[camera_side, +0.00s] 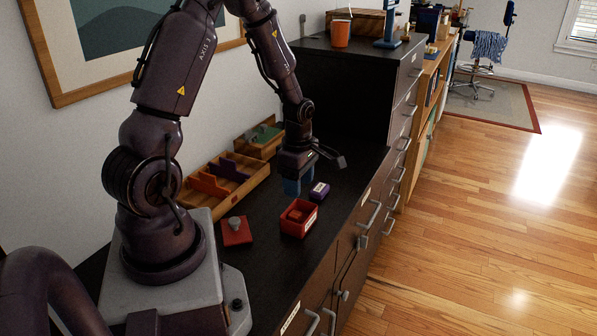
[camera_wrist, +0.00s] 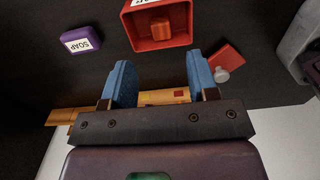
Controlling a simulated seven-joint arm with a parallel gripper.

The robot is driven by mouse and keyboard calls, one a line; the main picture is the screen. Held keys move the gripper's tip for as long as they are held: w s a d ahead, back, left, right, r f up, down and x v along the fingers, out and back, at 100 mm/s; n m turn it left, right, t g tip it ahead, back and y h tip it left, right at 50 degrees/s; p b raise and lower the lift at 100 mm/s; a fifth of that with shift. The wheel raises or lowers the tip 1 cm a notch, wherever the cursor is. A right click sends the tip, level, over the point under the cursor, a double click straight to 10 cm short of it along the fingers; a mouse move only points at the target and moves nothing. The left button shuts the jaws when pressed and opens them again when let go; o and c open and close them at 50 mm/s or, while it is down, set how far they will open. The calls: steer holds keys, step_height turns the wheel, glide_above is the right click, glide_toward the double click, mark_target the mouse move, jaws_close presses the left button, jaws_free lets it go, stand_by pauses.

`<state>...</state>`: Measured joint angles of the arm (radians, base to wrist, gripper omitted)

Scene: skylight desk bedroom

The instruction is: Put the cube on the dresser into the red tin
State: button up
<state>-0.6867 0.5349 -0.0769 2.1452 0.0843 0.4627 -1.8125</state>
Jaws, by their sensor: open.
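The red tin (camera_side: 312,223) stands without a lid on the dark dresser top, and it also shows at the top of the wrist view (camera_wrist: 183,37). An orange-red cube (camera_side: 297,214) lies inside the tin, within its walls; it also shows in the wrist view (camera_wrist: 160,29). My gripper (camera_side: 297,186) has blue fingers and hangs just behind the tin in the side view. In the wrist view my gripper (camera_wrist: 160,72) has its fingers wide apart, with nothing held between them. The cube is clear of both fingers.
A purple soap box (camera_side: 320,191) sits close right of my gripper. A red lid with a grey knob (camera_side: 236,230) lies left of the tin. A wooden compartment tray (camera_side: 249,183) runs along the wall. A taller black cabinet (camera_side: 335,90) stands behind. The dresser front is clear.

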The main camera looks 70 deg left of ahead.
steer(key=d+r+m+t+y, duration=0.1)
steer(key=d+r+m, duration=0.45)
steer(key=r, duration=0.25)
steer(key=d+r+m+t, duration=0.2)
steer(key=d+r+m, duration=0.3)
steer(key=r+m, duration=0.3)
steer(key=s+d+r+m+t+h, duration=0.1)
steer(key=s+d+r+m+t, duration=0.1)
steer(key=s+d+r+m, duration=0.5)
steer(key=d+r+m, duration=0.1)
steer(key=d+m, duration=0.1)
steer(key=m, duration=0.4)
steer(key=shift+s+r+t, duration=0.2)
steer(key=shift+s+t, duration=0.1)
steer(key=shift+s, duration=0.05)
